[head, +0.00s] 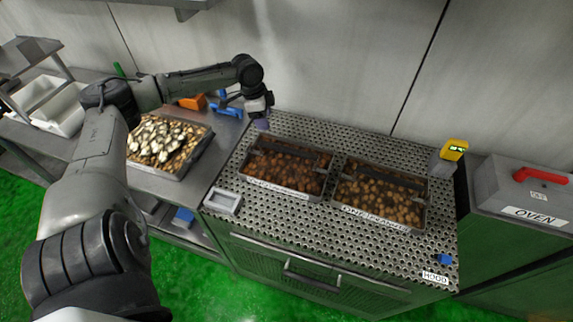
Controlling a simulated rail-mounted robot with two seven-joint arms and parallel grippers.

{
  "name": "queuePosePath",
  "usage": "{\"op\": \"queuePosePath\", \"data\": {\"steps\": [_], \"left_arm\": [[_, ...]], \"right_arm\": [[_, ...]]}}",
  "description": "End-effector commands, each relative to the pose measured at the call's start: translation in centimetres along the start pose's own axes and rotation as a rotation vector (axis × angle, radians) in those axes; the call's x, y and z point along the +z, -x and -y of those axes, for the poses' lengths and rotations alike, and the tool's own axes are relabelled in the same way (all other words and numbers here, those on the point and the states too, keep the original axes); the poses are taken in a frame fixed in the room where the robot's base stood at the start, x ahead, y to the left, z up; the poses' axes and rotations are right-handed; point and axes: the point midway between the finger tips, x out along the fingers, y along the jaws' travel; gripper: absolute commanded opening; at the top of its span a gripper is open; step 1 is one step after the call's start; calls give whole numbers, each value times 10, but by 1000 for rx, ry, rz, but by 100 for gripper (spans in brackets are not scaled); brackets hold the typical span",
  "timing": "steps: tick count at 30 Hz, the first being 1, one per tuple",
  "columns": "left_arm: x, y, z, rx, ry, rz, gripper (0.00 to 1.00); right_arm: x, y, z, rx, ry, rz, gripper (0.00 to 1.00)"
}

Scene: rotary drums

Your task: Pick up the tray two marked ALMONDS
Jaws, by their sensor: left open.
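Two metal trays of brown nuts stand side by side on the perforated hood top. The left tray (262,183) holds darker reddish-brown nuts, and the right tray (350,209) holds lighter tan-brown ones. Each has a white label on its front edge, too small to read surely, so I cannot tell which is marked ALMONDS. A dark bar crosses the rear part of each tray. My left gripper (262,124) is open, pointing down at the hood's back left edge, behind the left tray and apart from it. Its fingers are small and partly hidden. My right gripper is not in view.
A tray of pale pieces (184,170) stands on the steel table to the left. A small empty grey dish (223,201) sits at the hood's front left. A yellow device (454,149) stands at the back right, beside the grey oven (528,190). The hood's front right is mostly clear.

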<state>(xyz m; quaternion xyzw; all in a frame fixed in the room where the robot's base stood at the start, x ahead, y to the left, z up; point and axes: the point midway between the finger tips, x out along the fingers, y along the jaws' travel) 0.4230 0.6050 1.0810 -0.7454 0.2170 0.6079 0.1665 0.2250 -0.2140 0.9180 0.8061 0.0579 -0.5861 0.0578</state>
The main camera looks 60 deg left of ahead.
Motion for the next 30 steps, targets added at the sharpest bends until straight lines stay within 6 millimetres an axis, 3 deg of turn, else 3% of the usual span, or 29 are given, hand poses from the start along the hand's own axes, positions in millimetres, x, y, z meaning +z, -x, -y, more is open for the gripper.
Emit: {"op": "queuePosePath", "data": {"steps": [4,11,24,30], "left_arm": [[-20,2,-13,101,-125,-153,55],[-24,-2,-13,78,-283,-185,55],[-36,-68,-20,78,-299,-185,55],[-38,-81,-22,77,-299,-183,55]], "right_arm": [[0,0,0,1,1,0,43],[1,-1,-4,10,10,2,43],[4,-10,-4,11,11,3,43],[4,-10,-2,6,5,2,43]]}}
